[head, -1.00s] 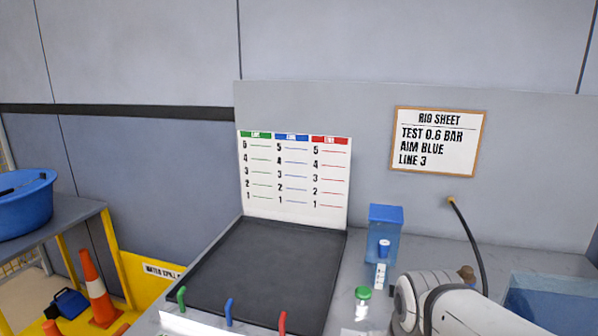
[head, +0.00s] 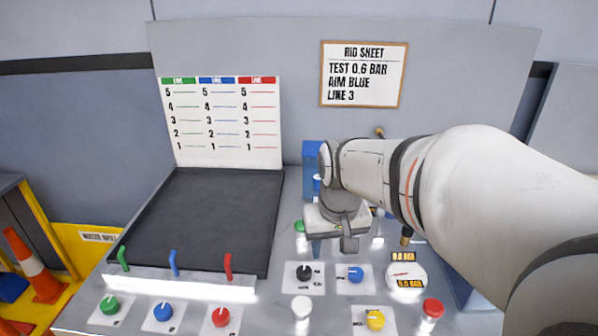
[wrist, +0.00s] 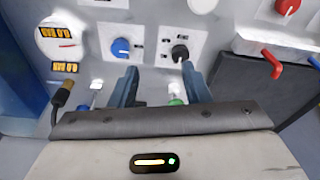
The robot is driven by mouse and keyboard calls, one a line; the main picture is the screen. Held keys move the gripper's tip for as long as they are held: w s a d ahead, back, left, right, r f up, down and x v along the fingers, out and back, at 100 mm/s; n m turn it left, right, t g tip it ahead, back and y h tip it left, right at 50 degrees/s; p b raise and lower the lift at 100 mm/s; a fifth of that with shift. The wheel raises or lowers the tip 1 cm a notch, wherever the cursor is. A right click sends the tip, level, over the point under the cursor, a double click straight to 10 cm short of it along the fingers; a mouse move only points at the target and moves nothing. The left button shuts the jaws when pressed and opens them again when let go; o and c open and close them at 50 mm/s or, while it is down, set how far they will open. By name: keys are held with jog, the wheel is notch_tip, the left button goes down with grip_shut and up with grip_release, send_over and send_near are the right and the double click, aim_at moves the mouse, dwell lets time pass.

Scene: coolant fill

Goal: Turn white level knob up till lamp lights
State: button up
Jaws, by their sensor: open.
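The white knob (head: 302,307) stands at the front of the panel in the head view, below the black knob. A pale round knob, likely the same one, is cut by the top edge of the wrist view (wrist: 203,4). My gripper (head: 333,246) is open, over the panel behind the black and blue knobs and apart from the white knob. In the wrist view my two fingers (wrist: 159,85) are spread with nothing held between them. I cannot make out which part is the lamp, or whether one is lit.
The black knob (head: 304,275), blue knob (head: 355,273), yellow knob (head: 375,320) and red knob (head: 433,307) surround the area. A round gauge (head: 405,280) with digital readouts sits at right. Green, blue and red levers line the dark tray (head: 195,225). A rig sheet (head: 364,74) hangs behind.

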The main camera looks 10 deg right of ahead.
jog(key=w+d+f+m+p, duration=0.1)
jog(key=w+d+f, duration=0.1)
jog(key=w+d, duration=0.3)
jog(key=w+d+f+m+g+p, duration=0.1)
jog(key=w+d, duration=0.4)
jog(key=w, duration=0.7)
jog(key=w+d+f+m+g+p, duration=0.1)
jog(key=w+d+f, duration=0.2)
jog(key=w, duration=0.6)
jog(key=shift+w+d, duration=0.15)
jog(key=shift+d, duration=0.95)
jog(key=shift+w+d+f, duration=0.25)
jog(key=shift+d+f, duration=0.05)
jog(key=shift+f, duration=0.15)
notch_tip(320, 180, down, 7)
jog(key=shift+f+p, duration=0.2)
jog(key=shift+p, duration=0.35)
jog(key=shift+c, duration=0.4)
